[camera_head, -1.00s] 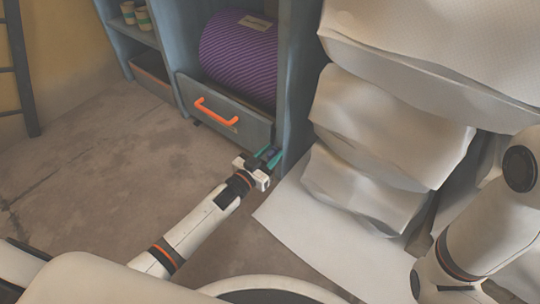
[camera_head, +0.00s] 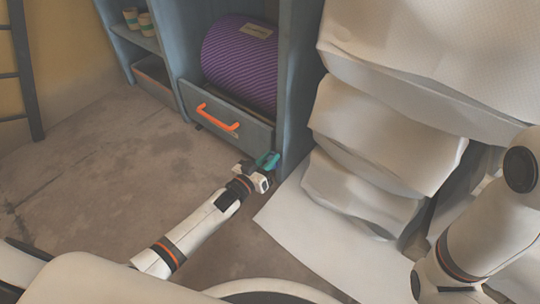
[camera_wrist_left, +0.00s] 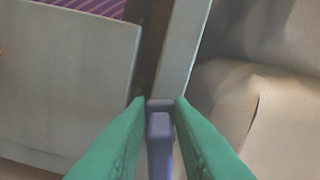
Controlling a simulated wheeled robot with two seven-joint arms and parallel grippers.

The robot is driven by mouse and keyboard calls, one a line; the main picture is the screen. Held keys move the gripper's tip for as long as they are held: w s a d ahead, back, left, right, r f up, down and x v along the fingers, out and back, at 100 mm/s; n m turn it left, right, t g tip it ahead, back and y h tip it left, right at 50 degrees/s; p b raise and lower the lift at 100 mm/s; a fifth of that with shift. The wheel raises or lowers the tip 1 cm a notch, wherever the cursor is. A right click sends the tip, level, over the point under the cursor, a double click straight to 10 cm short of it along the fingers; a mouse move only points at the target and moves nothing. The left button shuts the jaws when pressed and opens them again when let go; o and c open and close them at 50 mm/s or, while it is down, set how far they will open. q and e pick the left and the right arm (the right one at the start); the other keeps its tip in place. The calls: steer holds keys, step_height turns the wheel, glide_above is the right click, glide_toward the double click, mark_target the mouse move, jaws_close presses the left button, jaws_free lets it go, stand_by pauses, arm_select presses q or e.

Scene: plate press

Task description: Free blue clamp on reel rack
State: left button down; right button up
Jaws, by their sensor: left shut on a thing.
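The blue clamp (camera_wrist_left: 160,145) shows as a blue-grey piece between my green fingers in the left wrist view, at the edge of the rack's post. My left gripper (camera_head: 267,161) is low beside the foot of the grey-blue reel rack (camera_head: 291,90), right of its drawer. In the left wrist view the left gripper (camera_wrist_left: 161,103) is shut on the clamp. In the head view my fingers hide most or all of the clamp. My right gripper is out of view; only part of the right arm shows.
A drawer (camera_head: 227,118) with an orange handle (camera_head: 218,117) sits under a purple reel (camera_head: 240,62). Pale, crumpled stacked sacks (camera_head: 380,130) stand close to the right of the rack, above a pale sheet (camera_head: 320,238). The floor at left (camera_head: 100,165) is clear.

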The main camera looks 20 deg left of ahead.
arm_select(q)
steer(key=shift+w+a+r+n+p, duration=0.15)
steer(key=shift+n+p, duration=0.3)
steer(key=shift+n, duration=0.55)
steer(key=n, duration=0.2)
steer(key=shift+a+f+n+p, duration=0.2)
steer(key=shift+f+n+p, duration=0.05)
steer(key=shift+n+p, duration=0.1)
steer(key=shift+w+a+f+n, duration=0.1)
steer(key=shift+f+n, duration=0.1)
steer(key=shift+n, duration=0.9)
steer(key=shift+s+a+f+n, duration=0.1)
steer(key=shift+a+f+n, duration=0.1)
steer(key=shift+n, duration=0.85)
steer(key=shift+w+a+f+n, duration=0.1)
steer(key=shift+f+n, duration=0.1)
steer(key=shift+n, duration=0.9)
steer(key=shift+b, duration=0.3)
steer(key=c, duration=1.4)
jaws_free()
steer(key=shift+c, duration=0.2)
